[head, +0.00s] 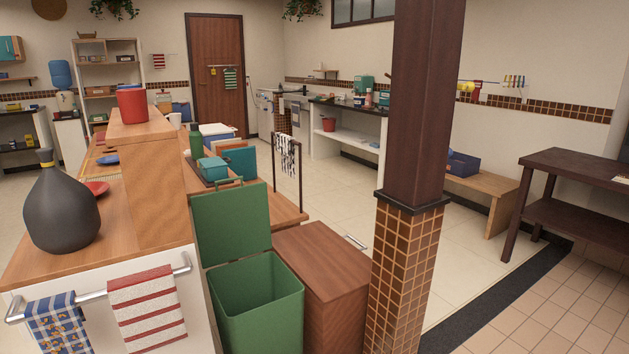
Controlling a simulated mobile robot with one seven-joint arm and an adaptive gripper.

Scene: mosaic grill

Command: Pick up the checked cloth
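A blue and white checked cloth (57,325) with orange-yellow patches hangs over the left part of a metal towel rail (92,291) at the lower left. Its bottom edge is cut off by the picture's lower border. A white cloth with red stripes (147,311) hangs beside it on the same rail, to its right. The rail is fixed to the white front of a wood-topped counter (170,260). My gripper is not in view.
A dark vase (60,212) stands on the counter above the rail. An open green bin (258,300) and a brown wooden box (318,262) stand to the right. A tiled pillar (408,265) rises beyond them. Tiled floor (550,315) is clear at the lower right.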

